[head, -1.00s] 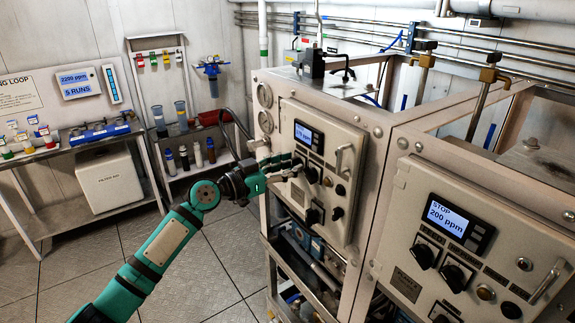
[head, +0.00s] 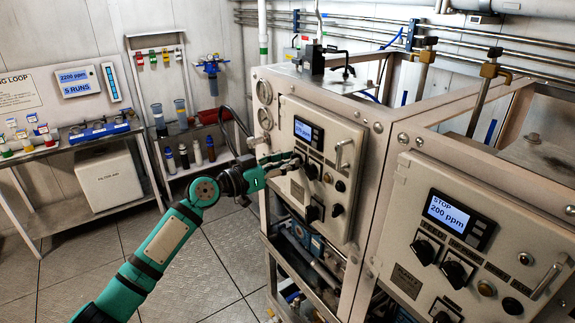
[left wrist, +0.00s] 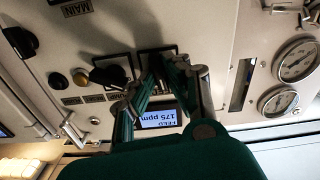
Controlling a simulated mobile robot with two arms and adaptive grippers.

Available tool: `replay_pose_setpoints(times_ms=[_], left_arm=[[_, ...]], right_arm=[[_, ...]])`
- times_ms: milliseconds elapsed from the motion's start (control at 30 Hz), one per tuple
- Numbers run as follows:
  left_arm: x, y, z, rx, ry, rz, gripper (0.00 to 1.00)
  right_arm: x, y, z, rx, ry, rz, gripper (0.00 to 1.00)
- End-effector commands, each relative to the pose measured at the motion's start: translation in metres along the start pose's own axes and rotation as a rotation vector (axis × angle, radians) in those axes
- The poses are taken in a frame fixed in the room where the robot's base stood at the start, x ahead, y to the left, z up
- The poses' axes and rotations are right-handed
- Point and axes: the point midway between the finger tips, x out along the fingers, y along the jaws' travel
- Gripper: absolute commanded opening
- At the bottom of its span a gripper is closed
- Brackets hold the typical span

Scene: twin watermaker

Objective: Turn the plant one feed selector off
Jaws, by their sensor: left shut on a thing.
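The left cabinet's front panel (head: 348,130) has a lit display (head: 308,133); in the left wrist view the display (left wrist: 160,117) is upside down and reads FEED 175 ppm. My left gripper (head: 294,162) is at the left dark selector just below that display. In the left wrist view its fingers (left wrist: 168,62) are closed around this selector (left wrist: 152,56), which they mostly hide, so its pointing direction cannot be told. A second black selector knob (left wrist: 104,76) beside it is free. My right gripper is not in view.
A second cabinet's panel (head: 410,205) on the right shows STOP 200 ppm on its display (head: 449,213). A door handle (head: 339,155) sticks out right of the held selector. Two gauges (left wrist: 297,62) sit beside the panel. The floor (head: 200,262) left of the cabinets is clear.

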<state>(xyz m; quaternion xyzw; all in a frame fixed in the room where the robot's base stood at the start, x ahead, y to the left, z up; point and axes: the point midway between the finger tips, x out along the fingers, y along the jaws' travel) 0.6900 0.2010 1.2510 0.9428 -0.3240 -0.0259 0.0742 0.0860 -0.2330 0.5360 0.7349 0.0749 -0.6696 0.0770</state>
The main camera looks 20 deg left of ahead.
Motion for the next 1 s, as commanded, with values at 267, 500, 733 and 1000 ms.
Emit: replay_pose_setpoints(times_ms=[267,500,733,1000], left_arm=[[0.000,-0.001,0.000,-0.245,0.002,0.000,0.00],[0.000,-0.001,-0.001,-0.473,0.002,0.000,0.00],[0.000,-0.001,-0.001,-0.667,0.001,0.000,0.00],[0.000,-0.001,-0.001,-0.823,0.002,0.000,0.00]], right_arm=[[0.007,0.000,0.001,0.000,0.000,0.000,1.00],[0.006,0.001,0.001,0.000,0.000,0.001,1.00],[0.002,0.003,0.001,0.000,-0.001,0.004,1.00],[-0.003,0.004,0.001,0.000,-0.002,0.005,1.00]])
